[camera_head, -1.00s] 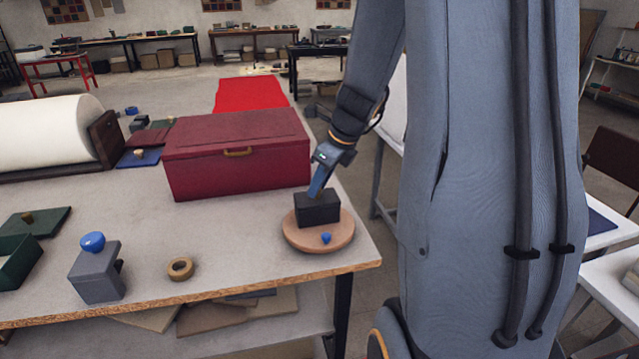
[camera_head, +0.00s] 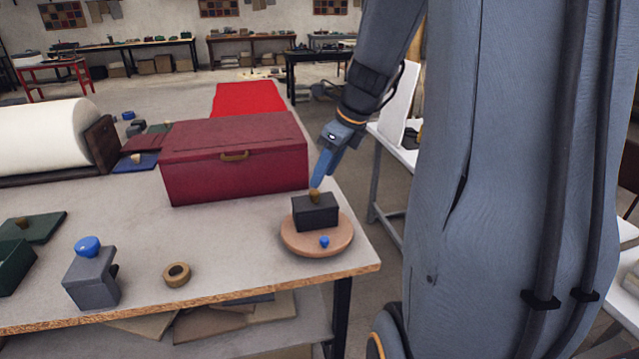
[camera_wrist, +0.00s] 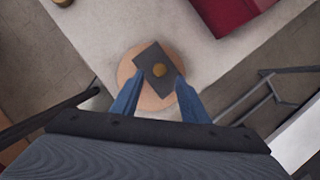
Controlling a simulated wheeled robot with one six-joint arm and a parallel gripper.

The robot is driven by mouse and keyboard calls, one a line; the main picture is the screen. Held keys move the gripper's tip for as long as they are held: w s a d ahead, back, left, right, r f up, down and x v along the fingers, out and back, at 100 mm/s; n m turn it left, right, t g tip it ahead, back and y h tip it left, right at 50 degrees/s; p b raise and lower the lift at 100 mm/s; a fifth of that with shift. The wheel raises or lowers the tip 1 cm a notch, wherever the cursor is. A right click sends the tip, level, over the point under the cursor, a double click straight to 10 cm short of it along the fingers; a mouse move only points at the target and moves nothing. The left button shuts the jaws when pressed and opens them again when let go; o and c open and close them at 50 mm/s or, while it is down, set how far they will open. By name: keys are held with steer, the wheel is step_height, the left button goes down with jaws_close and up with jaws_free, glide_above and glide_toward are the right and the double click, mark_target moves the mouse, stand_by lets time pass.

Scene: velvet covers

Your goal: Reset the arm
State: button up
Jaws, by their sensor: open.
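My gripper (camera_head: 318,180) hangs just above a small black box (camera_head: 315,213) with a brass knob (camera_head: 314,196) on top. In the wrist view the fingers of my gripper (camera_wrist: 160,103) are apart, and the black box (camera_wrist: 153,62) lies beyond their tips with nothing held between them. The box sits on a round tan board (camera_head: 318,244) near the right end of the table. A small blue piece (camera_head: 324,242) lies on the board in front of the box.
A large red chest (camera_head: 235,170) stands left of the board. A grey block with a blue knob (camera_head: 92,275), a tape roll (camera_head: 177,274) and a green box (camera_head: 14,266) are at the front left. A white roll (camera_head: 45,137) lies behind. The table edge (camera_head: 250,292) is close in front.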

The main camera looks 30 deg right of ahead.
steer(key=s+a+f+n+g+h+b, duration=0.1)
steer(key=s+a+f+n, duration=0.4)
steer(key=n, duration=1)
steer(key=s+a+f+n+g+h+b, duration=0.1)
steer(key=s+a+f+n, duration=0.4)
steer(key=a+n, duration=0.6)
steer(key=s+n, duration=0.2)
steer(key=n, duration=0.2)
steer(key=shift+s+a+f, duration=0.15)
steer(key=shift+s+f, duration=0.1)
steer(key=shift+f, duration=0.05)
